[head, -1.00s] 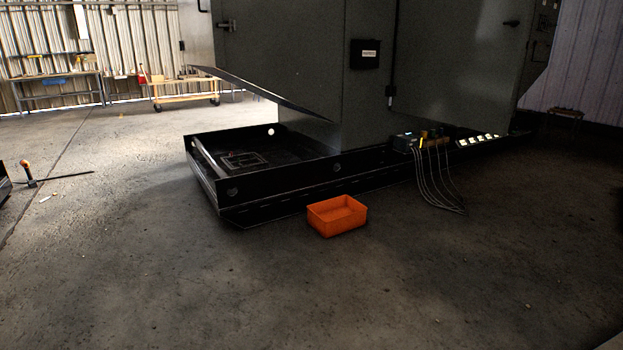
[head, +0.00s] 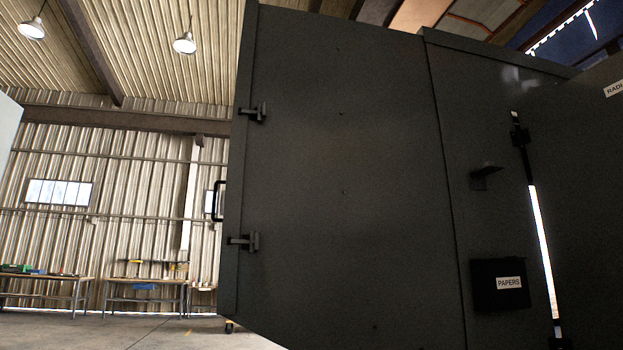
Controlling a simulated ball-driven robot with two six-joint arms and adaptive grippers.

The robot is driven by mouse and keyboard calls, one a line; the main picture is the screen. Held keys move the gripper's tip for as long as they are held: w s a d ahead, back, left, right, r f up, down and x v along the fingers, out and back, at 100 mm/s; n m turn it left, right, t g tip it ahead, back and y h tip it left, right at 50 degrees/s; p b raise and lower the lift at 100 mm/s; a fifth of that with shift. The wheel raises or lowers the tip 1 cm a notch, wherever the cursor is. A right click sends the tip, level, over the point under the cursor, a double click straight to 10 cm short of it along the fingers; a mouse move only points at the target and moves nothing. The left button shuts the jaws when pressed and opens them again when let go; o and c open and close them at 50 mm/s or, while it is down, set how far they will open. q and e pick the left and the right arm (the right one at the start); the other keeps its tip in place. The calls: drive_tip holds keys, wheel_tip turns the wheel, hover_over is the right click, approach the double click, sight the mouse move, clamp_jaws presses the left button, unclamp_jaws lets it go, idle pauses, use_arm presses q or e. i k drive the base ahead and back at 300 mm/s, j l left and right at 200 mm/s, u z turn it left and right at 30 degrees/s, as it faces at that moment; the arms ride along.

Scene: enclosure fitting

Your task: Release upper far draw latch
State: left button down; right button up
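A large dark grey enclosure (head: 350,180) fills the middle and right of the head view. A black latch-like fitting (head: 518,132) sits high on the seam between two enclosure sections. A second dark fitting (head: 559,335) sits low on the same seam, cut by the bottom edge. A narrow bright gap shows between them. I cannot tell from this view whether the upper fitting is fastened or loose, or which fitting is the far one. Neither of my grippers is in view.
A left panel carries two dark hinge-like fittings (head: 252,113) and a side handle (head: 218,201). A black PAPERS box (head: 485,286) and a small bracket (head: 486,174) stick out from the enclosure. Workbenches (head: 145,292) stand by the far wall. Open floor shows at lower left.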

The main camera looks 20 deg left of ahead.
sight(262, 111)
drive_tip(key=i, duration=1.05)
drive_tip(key=u, duration=0.1)
